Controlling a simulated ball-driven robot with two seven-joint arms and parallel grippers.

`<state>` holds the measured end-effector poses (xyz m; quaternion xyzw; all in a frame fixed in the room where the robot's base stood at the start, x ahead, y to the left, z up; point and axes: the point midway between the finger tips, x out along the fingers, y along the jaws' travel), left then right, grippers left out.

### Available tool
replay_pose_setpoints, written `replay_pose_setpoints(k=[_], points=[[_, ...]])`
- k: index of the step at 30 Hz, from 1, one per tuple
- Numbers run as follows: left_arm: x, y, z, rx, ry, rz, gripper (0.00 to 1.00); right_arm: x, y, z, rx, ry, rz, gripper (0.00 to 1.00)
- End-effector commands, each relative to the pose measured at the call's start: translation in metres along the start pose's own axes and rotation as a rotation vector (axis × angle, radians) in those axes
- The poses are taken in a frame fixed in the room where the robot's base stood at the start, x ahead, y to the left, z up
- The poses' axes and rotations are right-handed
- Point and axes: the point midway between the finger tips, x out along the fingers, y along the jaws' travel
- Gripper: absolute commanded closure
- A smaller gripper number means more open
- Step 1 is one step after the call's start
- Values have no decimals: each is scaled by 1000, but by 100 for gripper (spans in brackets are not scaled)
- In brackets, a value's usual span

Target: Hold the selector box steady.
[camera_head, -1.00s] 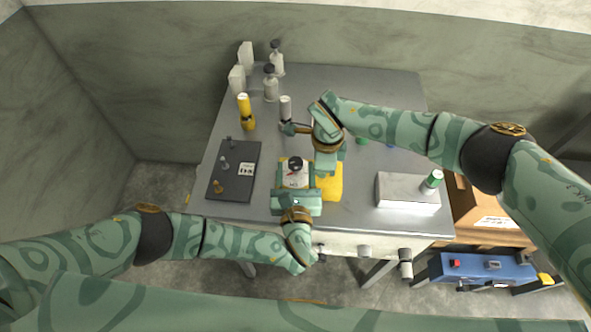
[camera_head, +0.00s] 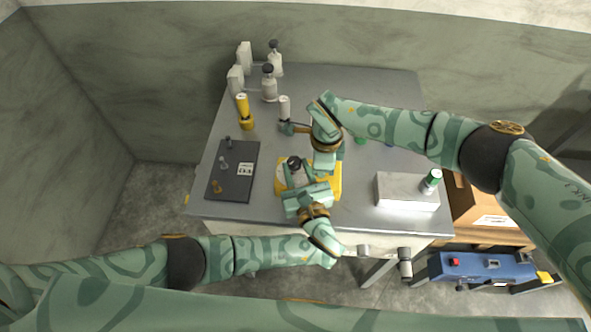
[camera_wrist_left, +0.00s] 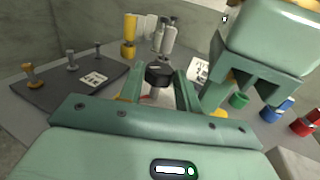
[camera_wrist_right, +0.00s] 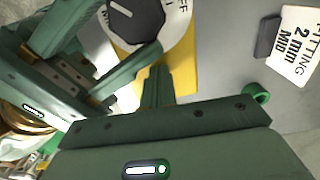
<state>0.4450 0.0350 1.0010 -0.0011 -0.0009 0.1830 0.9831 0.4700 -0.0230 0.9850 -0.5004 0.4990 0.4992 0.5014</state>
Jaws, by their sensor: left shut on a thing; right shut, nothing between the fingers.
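The selector box (camera_head: 297,174) is pale with a black knob (camera_head: 293,162) on top, near the table's front middle on a yellow mat (camera_head: 335,182). In the right wrist view its round white dial (camera_wrist_right: 178,28) shows part of the lettering "OFF". My left gripper (camera_wrist_left: 159,88) is shut on the selector box, one finger on each side below the knob. Its hand hides much of the box in the head view. My right gripper (camera_wrist_right: 157,85) is shut and empty, close beside the box on its right. Its fingertips are mostly hidden in the head view.
A dark board (camera_head: 235,172) with several small pegs lies left. A yellow bottle (camera_head: 243,110), pale bottles and a white canister (camera_head: 284,108) stand behind. Bare table lies between mat and block.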

Motion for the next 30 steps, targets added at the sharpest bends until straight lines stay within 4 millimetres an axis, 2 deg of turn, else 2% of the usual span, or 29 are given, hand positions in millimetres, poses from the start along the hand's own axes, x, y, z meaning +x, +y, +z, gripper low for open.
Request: replay_pose_setpoints(k=[1, 9, 10, 12, 22, 26, 30], points=[[0, 0, 0, 2, -2, 14, 89, 6, 4, -3, 0, 8, 9, 100], [0, 0, 0, 4, -3, 19, 89, 6, 4, -3, 0, 8, 8, 100], [0, 0, 0, 4, -3, 19, 64, 6, 4, -3, 0, 8, 8, 100], [0, 0, 0, 4, -3, 19, 45, 6, 3, -4, 0, 9, 8, 100], [-4, 0, -1, 3, 1, 17, 45, 6, 4, -3, 0, 8, 8, 100], [-23, 0, -2, 3, 3, 17, 45, 6, 4, -3, 0, 8, 8, 100], [-50, 0, -1, 2, 3, 18, 45, 6, 4, -3, 0, 8, 8, 100]])
